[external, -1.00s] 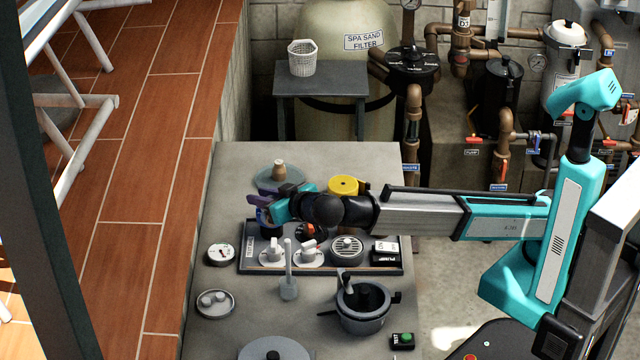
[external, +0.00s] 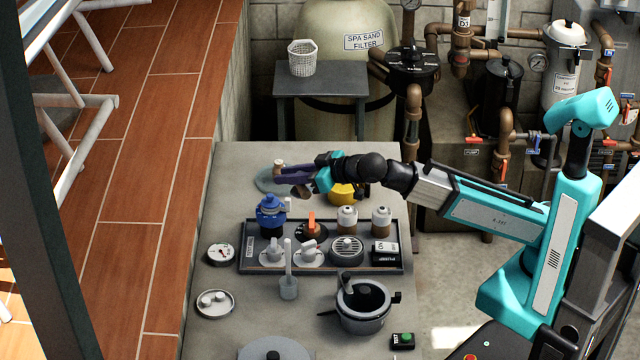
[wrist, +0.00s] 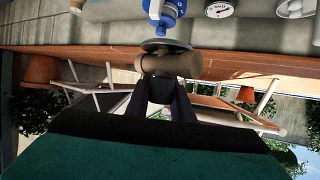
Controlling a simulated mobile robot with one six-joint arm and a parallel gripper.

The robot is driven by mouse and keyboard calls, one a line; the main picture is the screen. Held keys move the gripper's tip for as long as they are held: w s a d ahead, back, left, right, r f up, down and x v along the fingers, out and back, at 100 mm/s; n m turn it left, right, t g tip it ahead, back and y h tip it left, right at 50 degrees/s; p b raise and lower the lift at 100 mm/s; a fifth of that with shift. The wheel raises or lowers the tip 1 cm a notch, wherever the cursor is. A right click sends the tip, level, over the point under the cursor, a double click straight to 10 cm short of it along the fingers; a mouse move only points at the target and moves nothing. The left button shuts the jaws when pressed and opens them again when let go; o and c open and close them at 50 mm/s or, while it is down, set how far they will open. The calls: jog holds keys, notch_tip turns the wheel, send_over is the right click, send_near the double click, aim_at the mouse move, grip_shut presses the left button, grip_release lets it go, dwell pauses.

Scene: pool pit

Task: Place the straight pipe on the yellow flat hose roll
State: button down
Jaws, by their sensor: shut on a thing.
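The straight pipe (external: 279,163) is a short tan cylinder, seen above a round grey disc (external: 262,186) at the bench's far left. In the wrist view the pipe (wrist: 182,65) lies across the tips of my purple fingers. My gripper (external: 290,175) is shut on it; the fingers hide part of it. I cannot tell whether the pipe touches the disc. The yellow flat hose roll (external: 342,194) sits right of the disc, below my wrist in the picture and partly hidden by it.
A dark tray (external: 322,262) in front holds a blue valve (external: 270,214), an orange-handled part (external: 311,228), two tan-and-white parts and several others. A grey pot (external: 363,306), a gauge (external: 221,254) and a small dish (external: 215,304) stand nearer. The bench's back right is clear.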

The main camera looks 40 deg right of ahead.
jog(key=shift+d+r+n+g+y+b, duration=0.6)
jog(key=shift+d+n+g+y+b, duration=1.6)
jog(key=shift+d, duration=2.95)
jog(key=s+d+r+n+g+y+b, duration=0.2)
jog(key=s+d+r+n+g+b, duration=0.25)
jog(key=d, duration=0.45)
jog(key=s+d+r+n+g+y+b, duration=0.2)
jog(key=s+d+r+n+g, duration=0.25)
jog(key=s+d, duration=0.45)
notch_tip(320, 180, down, 18)
jog(key=w, duration=0.1)
jog(key=shift+w+d+f+t, duration=0.15)
jog(key=shift+d+f+t, duration=0.1)
jog(key=shift+t, duration=0.15)
jog(key=shift+w+a+r, duration=0.1)
jog(key=shift+w, duration=0.05)
jog(key=w+a+p, duration=0.3)
jog(key=w+p, duration=0.4)
jog(key=p, duration=0.6)
jog(key=shift+w+a+f, duration=0.15)
jog(key=shift+w+f, duration=0.05)
